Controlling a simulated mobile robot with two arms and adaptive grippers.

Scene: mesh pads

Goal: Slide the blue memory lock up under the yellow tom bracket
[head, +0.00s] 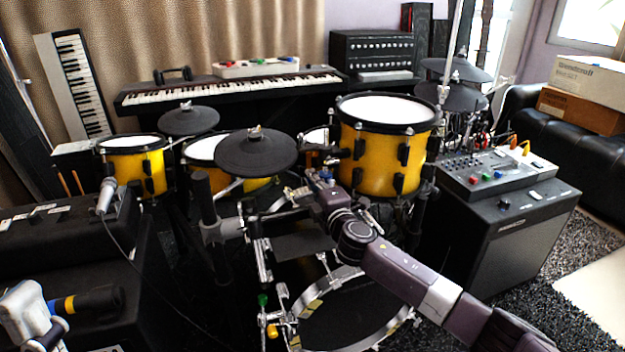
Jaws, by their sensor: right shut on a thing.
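The large yellow tom (370,160) stands right of centre, with a dark bracket (340,153) on its left side. A small blue piece, which looks like the memory lock (326,175), shows just below and left of that bracket. My right arm reaches in from the lower right. My right gripper (317,184) is at the blue piece, shut on it. The fingers and the rod there are small and partly hidden by the wrist, so I cannot tell whether lock and bracket touch. A pale part of what looks like my left arm shows at the lower left edge; its fingers do not show.
Black pads (256,152) and smaller yellow toms (135,170) crowd the left of the rack. A mesh bass drum (345,310) sits below my right arm. A black amplifier (510,240) with a mixer (490,170) stands right.

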